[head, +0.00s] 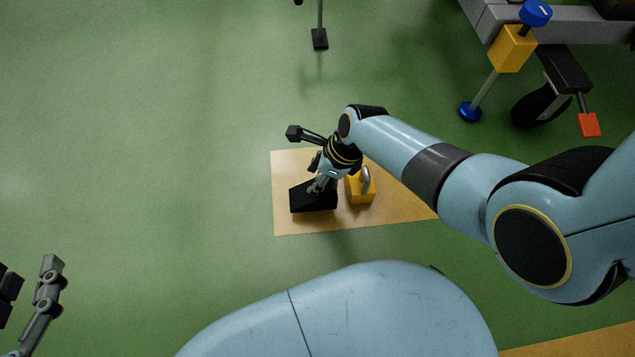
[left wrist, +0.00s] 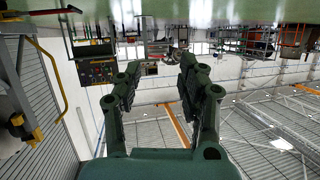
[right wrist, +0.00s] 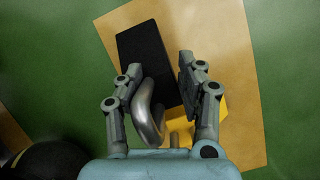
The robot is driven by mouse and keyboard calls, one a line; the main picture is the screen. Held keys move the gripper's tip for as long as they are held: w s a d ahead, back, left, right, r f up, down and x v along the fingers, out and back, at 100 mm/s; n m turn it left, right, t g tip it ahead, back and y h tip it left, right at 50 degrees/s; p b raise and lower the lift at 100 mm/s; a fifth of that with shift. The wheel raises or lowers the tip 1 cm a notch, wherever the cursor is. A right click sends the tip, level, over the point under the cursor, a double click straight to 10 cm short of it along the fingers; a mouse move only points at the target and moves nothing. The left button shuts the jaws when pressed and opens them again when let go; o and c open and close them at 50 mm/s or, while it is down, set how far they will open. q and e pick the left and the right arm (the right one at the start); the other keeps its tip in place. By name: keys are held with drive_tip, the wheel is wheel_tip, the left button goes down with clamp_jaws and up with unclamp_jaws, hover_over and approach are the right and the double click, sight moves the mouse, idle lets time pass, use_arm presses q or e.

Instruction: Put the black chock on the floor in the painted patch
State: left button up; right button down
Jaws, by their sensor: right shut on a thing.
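The black chock (head: 313,200) is a dark wedge-like block, seen over the left part of the tan painted patch (head: 290,165) in the head view. My right gripper (head: 319,185) points down and is shut on the black chock. In the right wrist view the chock (right wrist: 148,55) lies between and beyond the fingers (right wrist: 160,85), over the patch (right wrist: 235,75). I cannot tell whether its underside touches the floor. My left gripper (head: 30,272) is at the lower left, away from the patch; in the left wrist view its fingers (left wrist: 160,82) are apart and empty.
A yellow chock (head: 359,192) with a silver loop handle (right wrist: 148,115) is close beside the black chock on the patch. A stand foot (head: 319,39) is at the top; a yellow-and-blue jack (head: 512,48) and a wheel (head: 540,104) are upper right. Green floor at left is clear.

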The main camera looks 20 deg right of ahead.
wheel_tip(320, 180, down, 3)
drive_tip(key=shift+f+b, duration=0.1)
drive_tip(key=shift+b, duration=0.95)
use_arm(q)
drive_tip(key=w+r+t+h, duration=0.1)
drive_tip(key=w+r+t, duration=0.2)
drive_tip(key=r, duration=0.4)
drive_tip(key=w+d+r+m+t+h, duration=0.1)
drive_tip(key=w+r+t, duration=0.2)
drive_tip(key=r, duration=0.4)
drive_tip(key=shift+w+d+r+m+t, duration=0.2)
drive_tip(key=shift+d+m+t, duration=0.1)
drive_tip(key=shift+t, duration=0.3)
drive_tip(key=shift+r, duration=0.2)
use_arm(e)
drive_tip(key=shift+f, duration=0.1)
drive_tip(key=c, duration=0.8)
unclamp_jaws()
use_arm(q)
drive_tip(key=shift+r, duration=0.2)
drive_tip(key=shift+w, duration=0.1)
